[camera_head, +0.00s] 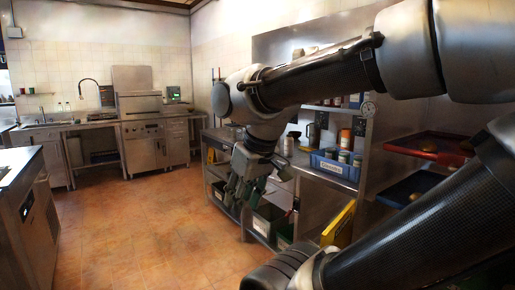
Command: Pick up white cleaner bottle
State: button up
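A small white bottle with a dark top (288,145) stands upright on the steel counter at the middle right, just right of my wrist. It looks like the white cleaner bottle, but it is too small to read a label. My gripper (244,189) hangs fingers down in front of the counter, left of and lower in the picture than the bottle. Its dark fingers look spread apart, with nothing seen between them. My forearm and wrist hide part of the counter behind.
Red trays (428,146) jut out at right. Green-dark crates (268,222) fill the lower shelf. A steel cabinet (35,215) stands at left. The tiled floor (140,235) between is clear.

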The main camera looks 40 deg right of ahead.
aim_at(289, 141)
jog(key=i+z, duration=0.2)
jog(key=i, duration=0.3)
jog(key=i+j+z, duration=0.15)
jog(key=i, duration=0.3)
jog(key=i+j+z, duration=0.2)
jog(key=i, duration=0.3)
jog(key=i+l+z, duration=0.1)
jog(key=i+z, duration=0.15)
jog(key=z, duration=0.15)
jog(key=i+z, duration=0.3)
jog(key=z, duration=0.15)
jog(key=i+z, duration=0.25)
jog(key=z, duration=0.15)
jog(key=i+l+z, duration=0.1)
jog(key=i+z, duration=0.7)
